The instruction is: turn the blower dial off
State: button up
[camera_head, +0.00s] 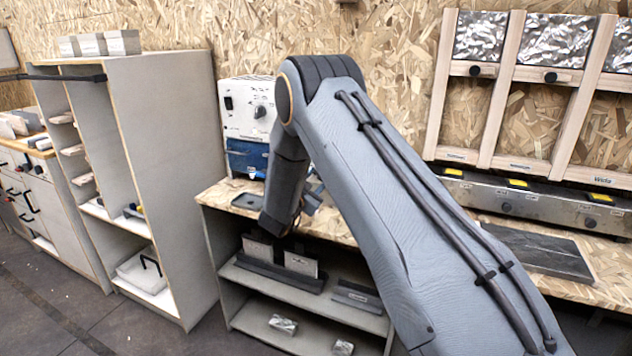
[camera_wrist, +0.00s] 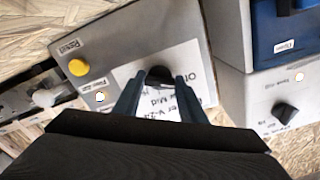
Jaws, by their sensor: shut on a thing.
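In the wrist view, the black blower dial (camera_wrist: 159,73) sits on a grey panel (camera_wrist: 122,50). A white label (camera_wrist: 130,73) around the dial carries partly covered words, with "Off" and "Mid" legible. My gripper (camera_wrist: 158,82) has one dark blue finger on each side of the dial and is shut on it. The fingers and wrist hide the lower part of the label, and I cannot read the dial's pointer. In the head view, my arm hides the dial and the fingers.
A yellow button (camera_wrist: 78,67) and a small lamp (camera_wrist: 100,96) are left of the dial. Another black knob (camera_wrist: 285,112) is on a box at right, below a blue unit (camera_wrist: 285,30). In the head view, a shelf cabinet (camera_head: 165,130) stands left of the bench.

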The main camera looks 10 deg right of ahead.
jog(key=shift+n, duration=0.5)
jog(key=o, duration=1.1)
jog(key=shift+c, duration=0.2)
jog(key=shift+s+a, duration=0.1)
jog(key=b+v, duration=0.1)
jog(key=v, duration=0.6)
jog(key=shift+s, duration=0.25)
jog(key=shift+a, duration=0.15)
